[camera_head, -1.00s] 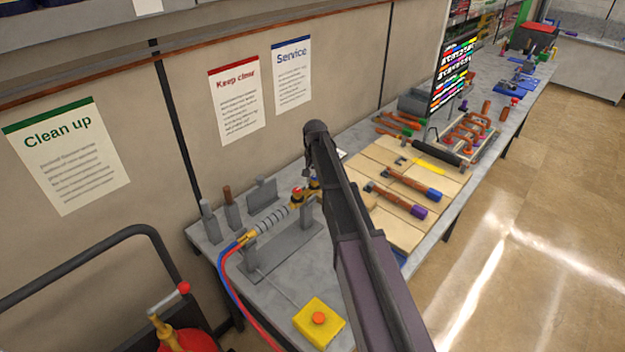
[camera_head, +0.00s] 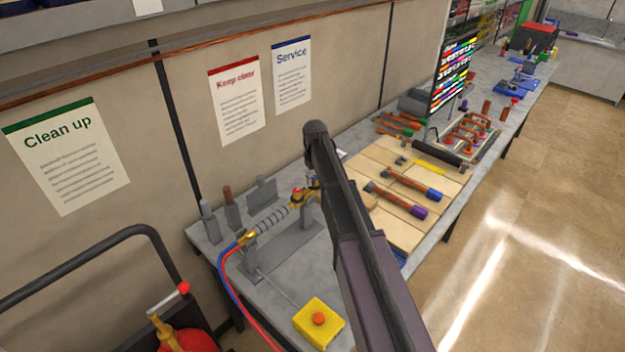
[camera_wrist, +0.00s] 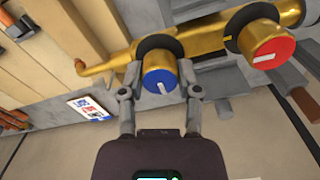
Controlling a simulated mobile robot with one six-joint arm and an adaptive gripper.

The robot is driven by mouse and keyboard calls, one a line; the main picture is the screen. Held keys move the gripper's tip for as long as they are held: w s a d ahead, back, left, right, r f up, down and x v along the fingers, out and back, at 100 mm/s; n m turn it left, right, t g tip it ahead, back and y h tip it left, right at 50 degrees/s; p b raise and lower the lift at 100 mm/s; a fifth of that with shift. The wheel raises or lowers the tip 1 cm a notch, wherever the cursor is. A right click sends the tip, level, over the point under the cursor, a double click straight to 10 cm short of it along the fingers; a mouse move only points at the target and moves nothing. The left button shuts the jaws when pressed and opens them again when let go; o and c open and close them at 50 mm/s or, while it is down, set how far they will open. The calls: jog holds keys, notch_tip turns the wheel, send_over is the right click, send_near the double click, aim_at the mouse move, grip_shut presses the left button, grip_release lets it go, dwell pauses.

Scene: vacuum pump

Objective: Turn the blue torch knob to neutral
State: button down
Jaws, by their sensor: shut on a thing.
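The blue torch knob (camera_wrist: 161,80) sits on the brass torch body (camera_wrist: 205,38) in the wrist view, with a white pointer line on its face. My gripper (camera_wrist: 161,88) has one finger on each side of the knob and is shut on it. The red knob (camera_wrist: 270,50) sits to the right on the same torch, also with a white line. In the head view the torch (camera_head: 303,195) lies in a grey stand, and my arm hides the gripper and the blue knob.
A yellow box with a red button (camera_head: 319,320) stands at the table's front. Red and blue hoses (camera_head: 224,275) hang from the torch's rear. Wooden boards with hammers (camera_head: 400,200) lie to the right. A small white card with coloured print (camera_wrist: 90,108) lies near the torch tip.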

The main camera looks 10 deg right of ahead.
jog(key=shift+a, duration=0.1)
dwell(0.4)
jog(key=shift+c, duration=1.5)
grip_release()
jog(key=shift+r, duration=0.1)
